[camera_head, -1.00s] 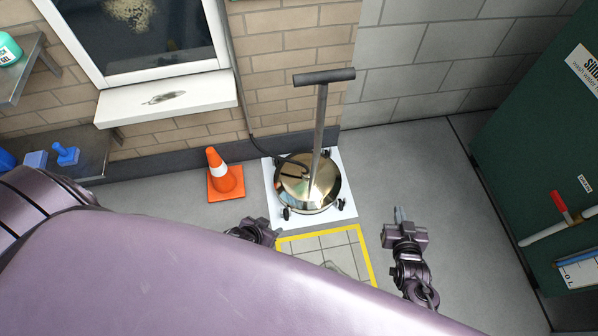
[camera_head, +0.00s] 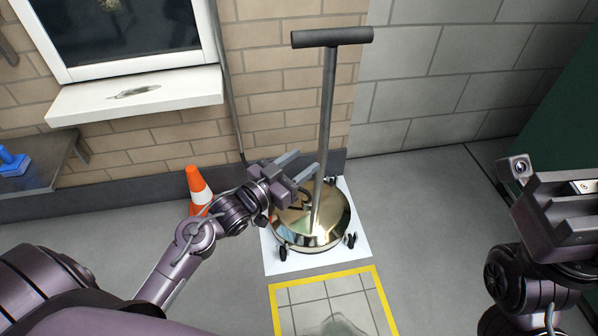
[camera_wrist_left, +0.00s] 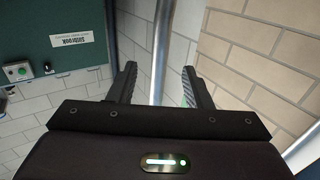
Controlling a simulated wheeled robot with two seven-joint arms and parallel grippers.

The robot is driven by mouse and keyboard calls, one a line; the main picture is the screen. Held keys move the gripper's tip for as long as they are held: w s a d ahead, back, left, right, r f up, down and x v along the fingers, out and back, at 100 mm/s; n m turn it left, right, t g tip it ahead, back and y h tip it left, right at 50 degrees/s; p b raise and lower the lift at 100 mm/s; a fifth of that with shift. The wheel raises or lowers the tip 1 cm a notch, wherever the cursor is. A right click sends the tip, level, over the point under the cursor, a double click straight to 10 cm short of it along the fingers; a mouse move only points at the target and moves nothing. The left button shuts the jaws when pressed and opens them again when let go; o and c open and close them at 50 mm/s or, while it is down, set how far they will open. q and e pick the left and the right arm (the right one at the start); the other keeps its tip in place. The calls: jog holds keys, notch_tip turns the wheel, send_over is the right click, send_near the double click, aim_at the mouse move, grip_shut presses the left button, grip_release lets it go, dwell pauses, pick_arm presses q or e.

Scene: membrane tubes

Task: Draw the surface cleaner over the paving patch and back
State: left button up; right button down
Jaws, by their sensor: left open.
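The surface cleaner (camera_head: 310,228) is a round brass-coloured disc on small wheels, with an upright grey pole (camera_head: 328,110) and a dark T-handle (camera_head: 332,37). It stands on a white mat (camera_head: 290,266) behind the yellow-framed paving patch (camera_head: 330,288), which has a wet-looking mark. My left gripper (camera_head: 305,162) is open just left of the lower pole, fingers pointing toward it. In the left wrist view the pole (camera_wrist_left: 161,50) appears between the two fingers (camera_wrist_left: 158,72); contact cannot be told. My right gripper (camera_head: 565,205) is at the right edge, away from the cleaner, its jaws unclear.
An orange cone (camera_head: 197,187) stands left of the mat, partly behind my left arm. A brick wall with a window sill (camera_head: 135,95) is behind, with a hose running down it. A shelf with a blue item (camera_head: 12,160) is at far left. Floor right of the mat is clear.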

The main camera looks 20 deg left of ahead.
aim_at(320, 150)
pick_arm(q)
jog(key=b+x, duration=0.2)
jog(key=x, duration=0.4)
jog(key=shift+w+f+b, duration=0.15)
jog(key=shift+w+b, duration=0.05)
jog(key=shift+b, duration=0.2)
jog(key=shift+w+d, duration=0.3)
jog(key=shift+w, duration=0.35)
jog(key=shift+c, duration=0.2)
grip_shut()
dwell(0.7)
